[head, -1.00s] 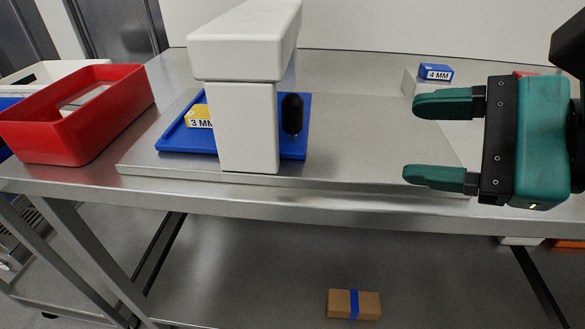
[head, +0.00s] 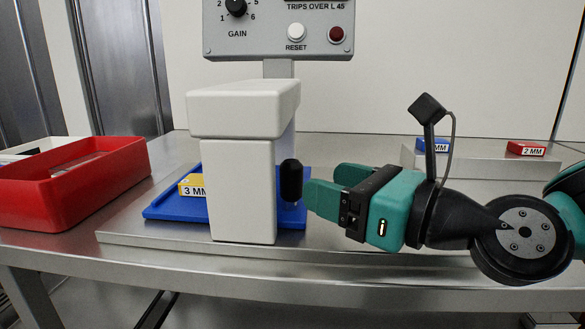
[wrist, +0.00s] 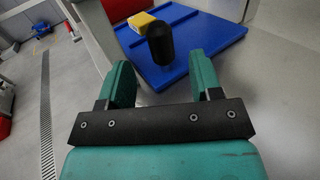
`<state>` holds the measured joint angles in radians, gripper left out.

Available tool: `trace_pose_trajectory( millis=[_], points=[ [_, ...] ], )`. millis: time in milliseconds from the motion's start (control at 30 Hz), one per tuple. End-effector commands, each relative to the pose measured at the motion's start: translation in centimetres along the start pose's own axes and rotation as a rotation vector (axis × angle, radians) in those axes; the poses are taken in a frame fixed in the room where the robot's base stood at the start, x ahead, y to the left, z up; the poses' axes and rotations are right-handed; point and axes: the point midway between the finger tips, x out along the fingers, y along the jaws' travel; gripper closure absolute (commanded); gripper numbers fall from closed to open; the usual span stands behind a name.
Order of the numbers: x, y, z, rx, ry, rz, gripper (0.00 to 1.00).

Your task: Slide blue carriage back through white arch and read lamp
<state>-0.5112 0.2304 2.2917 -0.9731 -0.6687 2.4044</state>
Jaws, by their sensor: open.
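The blue carriage (head: 178,207) is a flat plate under the white arch (head: 243,165), showing on both sides of the arch's near post. A yellow block marked 3 MM (head: 193,186) rides on it left of the post. Its black upright knob (head: 291,180) is right of the post. My gripper (head: 316,190) is open just right of the knob. In the wrist view the knob (wrist: 160,43) stands ahead, lined up with the gap between the fingers; contact is not clear. The lamp (head: 336,34), on the grey panel (head: 270,45), looks dark red and unlit.
A red bin (head: 75,185) stands at the left of the steel table. Blue (head: 440,146) and red 2 MM (head: 526,149) blocks sit on a raised ledge at back right. A RESET button (head: 296,32) is beside the lamp.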

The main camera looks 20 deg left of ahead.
Motion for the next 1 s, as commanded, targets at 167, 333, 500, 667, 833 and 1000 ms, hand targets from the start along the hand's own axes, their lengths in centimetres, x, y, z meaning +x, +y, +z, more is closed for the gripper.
trace_pose_trajectory(
  millis=[167,333,500,667,833,1000],
  points=[
    [3.8,0.1,0.0,-0.002,0.0,0.004,0.41],
    [5.9,0.1,0.0,-0.001,0.0,0.002,0.41],
    [6.8,0.0,0.0,-0.001,0.0,0.0,0.41],
    [6.8,0.0,0.0,0.0,0.0,0.0,0.41],
    [6.8,0.0,0.0,0.0,0.0,0.0,0.59],
    [6.8,0.0,0.0,-0.001,0.0,0.0,0.98]
  ],
)
